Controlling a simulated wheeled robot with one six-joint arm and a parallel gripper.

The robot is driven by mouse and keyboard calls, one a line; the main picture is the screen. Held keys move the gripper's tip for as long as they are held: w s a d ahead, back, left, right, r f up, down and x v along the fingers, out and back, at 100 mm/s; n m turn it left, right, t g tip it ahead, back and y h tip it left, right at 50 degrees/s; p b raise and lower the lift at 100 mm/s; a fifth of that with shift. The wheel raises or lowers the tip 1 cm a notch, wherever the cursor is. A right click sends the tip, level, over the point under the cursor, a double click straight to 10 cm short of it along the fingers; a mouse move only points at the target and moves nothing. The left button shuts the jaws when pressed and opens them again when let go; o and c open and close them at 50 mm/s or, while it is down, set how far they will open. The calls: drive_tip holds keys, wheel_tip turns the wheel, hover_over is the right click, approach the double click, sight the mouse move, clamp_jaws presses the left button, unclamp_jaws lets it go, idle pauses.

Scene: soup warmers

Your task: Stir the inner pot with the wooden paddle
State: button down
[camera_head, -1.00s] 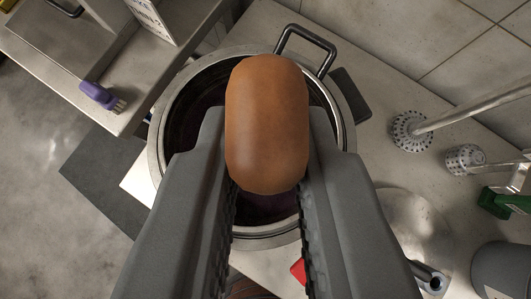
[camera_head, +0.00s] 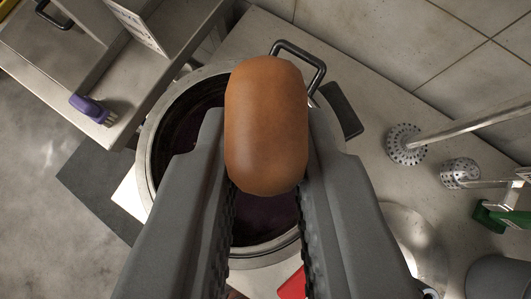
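My gripper (camera_head: 267,200) is shut on the wooden paddle (camera_head: 266,125). Only the rounded brown end of the paddle shows, between the fingertips. The rest of the paddle is hidden below, so I cannot tell how deep it reaches. The inner pot (camera_head: 150,150) is directly beneath the gripper, a round steel pot with a wide rim and dark purplish contents (camera_head: 262,218). A looped dark handle stands at its far right edge. The fingers and paddle cover much of the pot's opening.
A steel counter (camera_head: 375,215) surrounds the pot. Perforated round heads on rods (camera_head: 406,145) and a green-handled tool (camera_head: 497,217) lie to the right. A purple brush (camera_head: 90,108) sits on a shelf at left. A red item (camera_head: 292,286) is near the bottom. A tiled wall is behind.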

sight(250, 57)
drive_tip(key=shift+w+f, duration=0.1)
drive_tip(key=shift+w+d, duration=0.8)
drive_tip(key=shift+w, duration=0.2)
drive_tip(key=shift+w+a+r, duration=0.25)
drive_tip(key=shift+w+a, duration=0.5)
drive_tip(key=shift+a, duration=0.1)
drive_tip(key=shift+w+a+f, duration=0.15)
drive_tip(key=shift+w+a, duration=0.6)
drive_tip(key=shift+a, duration=0.2)
